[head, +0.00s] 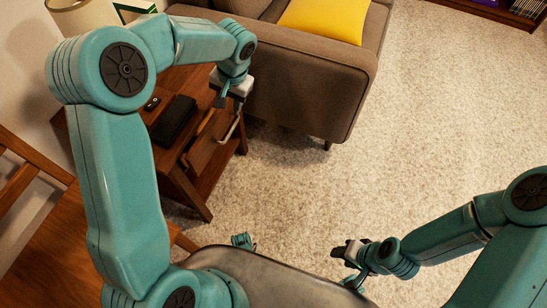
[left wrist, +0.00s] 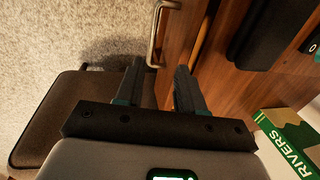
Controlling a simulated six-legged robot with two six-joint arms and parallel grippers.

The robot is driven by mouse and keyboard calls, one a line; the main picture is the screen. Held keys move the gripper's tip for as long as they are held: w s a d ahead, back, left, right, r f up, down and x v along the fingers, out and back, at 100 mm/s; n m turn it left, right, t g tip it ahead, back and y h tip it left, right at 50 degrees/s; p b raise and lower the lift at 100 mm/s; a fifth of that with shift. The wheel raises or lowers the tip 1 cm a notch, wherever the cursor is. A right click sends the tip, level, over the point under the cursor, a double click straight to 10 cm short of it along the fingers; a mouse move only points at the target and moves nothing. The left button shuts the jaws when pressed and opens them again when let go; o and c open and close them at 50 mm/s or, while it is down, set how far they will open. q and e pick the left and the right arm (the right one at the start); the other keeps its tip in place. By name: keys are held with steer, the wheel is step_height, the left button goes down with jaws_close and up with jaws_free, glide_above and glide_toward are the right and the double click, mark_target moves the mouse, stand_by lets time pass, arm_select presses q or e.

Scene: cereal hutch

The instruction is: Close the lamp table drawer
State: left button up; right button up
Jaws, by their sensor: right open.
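The lamp table (head: 185,85) is a dark wooden side table left of the sofa. Its drawer (head: 205,143) appears partly pulled out, with a gap between its front and the tabletop edge. A metal bar handle (head: 232,129) is on the drawer front; the handle also shows in the left wrist view (left wrist: 154,32). My left gripper (head: 229,97) is above the drawer front, by the handle. In the left wrist view its fingers (left wrist: 158,70) are apart, with the handle's end just beyond their tips; contact cannot be told. My right gripper (head: 350,262) is open, low over the carpet, away from the table.
A black case (head: 174,121) and a small dark device (head: 152,103) lie on the tabletop. A green and white book (left wrist: 288,140) shows beside them. The brown sofa (head: 310,90) with a yellow cushion (head: 325,18) stands close to the right. Open carpet (head: 430,130) lies beyond.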

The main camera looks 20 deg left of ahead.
arm_select(q)
step_height(320, 180, up, 6)
steer(key=d+p, duration=0.1)
steer(key=p, duration=0.1)
steer(key=s+d+f+m+p, duration=0.1)
steer(key=d+f+m+p, duration=0.15)
steer(key=d, duration=0.65)
steer(key=s+d+f+m+g+y+p, duration=0.1)
steer(key=s+d+f+m+y+p, duration=0.1)
steer(key=s+d+f+m+y, duration=0.3)
steer(key=shift+s+d+f+m+y, duration=0.3)
steer(key=shift+s+d+f+m, duration=0.3)
steer(key=shift+s+f+m, duration=1.55)
steer(key=shift+s+r+m, duration=0.2)
steer(key=shift+r+m, duration=0.25)
steer(key=shift+m, duration=0.15)
